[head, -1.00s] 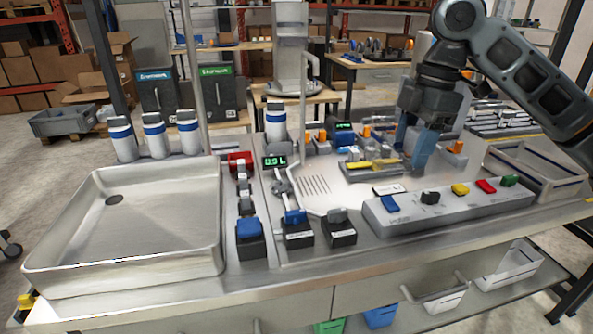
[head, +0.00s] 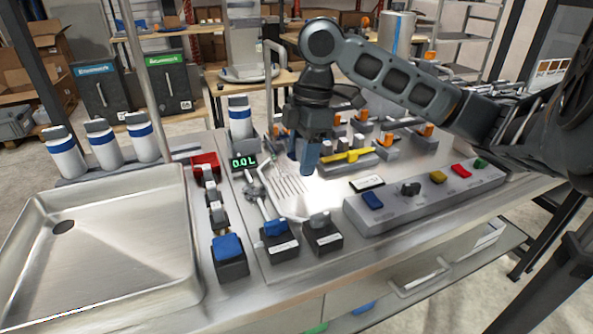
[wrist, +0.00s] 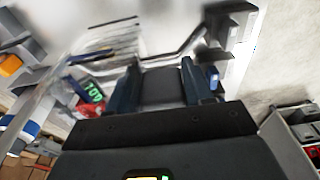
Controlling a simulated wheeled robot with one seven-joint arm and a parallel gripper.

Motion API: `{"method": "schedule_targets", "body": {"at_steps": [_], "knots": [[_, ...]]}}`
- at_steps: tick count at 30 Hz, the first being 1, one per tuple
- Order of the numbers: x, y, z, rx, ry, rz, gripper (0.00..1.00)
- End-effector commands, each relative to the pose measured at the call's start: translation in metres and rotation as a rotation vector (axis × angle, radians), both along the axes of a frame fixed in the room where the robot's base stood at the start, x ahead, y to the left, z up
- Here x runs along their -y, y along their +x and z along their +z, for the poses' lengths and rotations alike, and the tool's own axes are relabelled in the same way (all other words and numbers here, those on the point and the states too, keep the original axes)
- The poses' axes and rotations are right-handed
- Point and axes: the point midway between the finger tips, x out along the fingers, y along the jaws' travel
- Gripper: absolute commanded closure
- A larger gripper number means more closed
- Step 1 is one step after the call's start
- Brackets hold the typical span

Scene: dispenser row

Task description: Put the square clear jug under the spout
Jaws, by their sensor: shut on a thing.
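My gripper (head: 303,166) is low over the steel counter, just right of the slotted drain grate (head: 288,187). In the wrist view its two blue fingers (wrist: 160,78) are shut on a grey piece (wrist: 163,88), which looks like the handle of the square clear jug. The jug's clear body is hard to make out against the bright counter, so I cannot tell its exact outline or whether it touches the counter. A thin hooked pipe (head: 274,90), which looks like the spout, stands behind the grate. A green display (head: 243,162) beside it reads 0.0 L.
A steel sink (head: 120,285) is at left, with several white-and-blue bottles (head: 104,148) behind it. Blue-topped switch boxes (head: 229,255) line the front. A grey button panel (head: 425,197) lies at right.

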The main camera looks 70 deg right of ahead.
Motion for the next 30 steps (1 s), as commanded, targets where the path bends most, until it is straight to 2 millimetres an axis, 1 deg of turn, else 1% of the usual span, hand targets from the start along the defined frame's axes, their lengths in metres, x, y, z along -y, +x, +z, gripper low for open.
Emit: {"method": "schedule_targets", "body": {"at_steps": [2,5,12,14,26,27,30], "knots": [[-0.003,0.007,-0.004,0.001,0.001,0.001,0.97],[-0.004,0.009,-0.008,-0.001,0.001,-0.001,0.97],[-0.004,0.009,-0.039,0.000,0.002,-0.002,0.97],[-0.004,0.009,-0.044,-0.001,0.001,-0.001,0.97],[-0.004,0.009,-0.050,0.001,0.001,0.000,0.97],[-0.004,0.009,-0.049,0.001,0.001,0.000,0.48],[-0.004,0.009,-0.049,0.000,0.000,0.000,0.38]]}}
